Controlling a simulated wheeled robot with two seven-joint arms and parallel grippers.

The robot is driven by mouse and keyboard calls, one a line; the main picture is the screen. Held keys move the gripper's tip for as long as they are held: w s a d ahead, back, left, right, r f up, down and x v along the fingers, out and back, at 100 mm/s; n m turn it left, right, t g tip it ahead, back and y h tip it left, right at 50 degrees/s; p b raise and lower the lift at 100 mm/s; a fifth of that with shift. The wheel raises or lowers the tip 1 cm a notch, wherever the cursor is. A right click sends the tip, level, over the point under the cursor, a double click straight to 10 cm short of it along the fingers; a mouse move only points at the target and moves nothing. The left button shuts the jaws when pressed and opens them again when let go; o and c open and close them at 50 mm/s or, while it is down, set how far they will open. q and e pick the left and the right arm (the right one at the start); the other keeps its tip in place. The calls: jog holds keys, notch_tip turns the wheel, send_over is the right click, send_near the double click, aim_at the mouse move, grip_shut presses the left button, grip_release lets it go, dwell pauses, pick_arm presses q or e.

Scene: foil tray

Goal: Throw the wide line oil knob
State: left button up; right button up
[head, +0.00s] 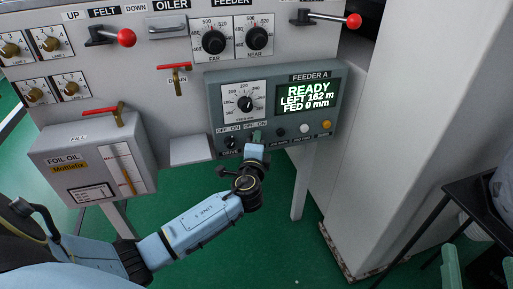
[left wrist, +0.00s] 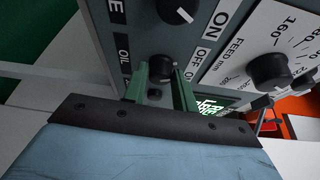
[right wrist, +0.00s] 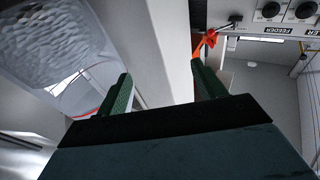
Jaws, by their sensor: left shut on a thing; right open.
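The oil knob is a small dark rotary knob (left wrist: 161,67) beside an OIL label and an OFF/ON marking. It sits on the grey-blue FEEDER A box (head: 215,100). My left gripper (head: 256,136) is at the box's lower front, and its green fingers (left wrist: 160,80) are shut on the knob, one on each side. In the head view the gripper hides the knob. My right gripper (head: 479,268) is open and empty at the lower right of the head view; its spread green fingers also show in the right wrist view (right wrist: 160,84).
The drive knob (head: 231,143) is just left of my left gripper, close by. The feed dial (head: 245,103) and green-lit display (head: 307,96) are above. The foil oil box (head: 70,155) is at left. A dark table (head: 478,200) stands at right.

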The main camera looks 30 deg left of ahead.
pick_arm(q)
jog(key=shift+n+b, duration=0.5)
jog(key=shift+b, duration=0.2)
pick_arm(e)
jog(key=shift+s+r+t+y, duration=0.15)
jog(key=shift+s+r+t, duration=0.15)
jog(key=shift+r+t, duration=0.45)
jog(key=shift+s+r+t+y, duration=0.2)
jog(key=shift+s+r+t, duration=0.15)
jog(key=shift+r+t, duration=0.4)
jog(key=shift+s+r+t+y, duration=0.15)
jog(key=shift+s+r+t, duration=0.25)
jog(key=shift+r, duration=0.5)
jog(key=shift+w, duration=0.1)
pick_arm(q)
jog(key=o, duration=1)
jog(key=shift+c, duration=0.2)
pick_arm(e)
jog(key=shift+a, duration=0.1)
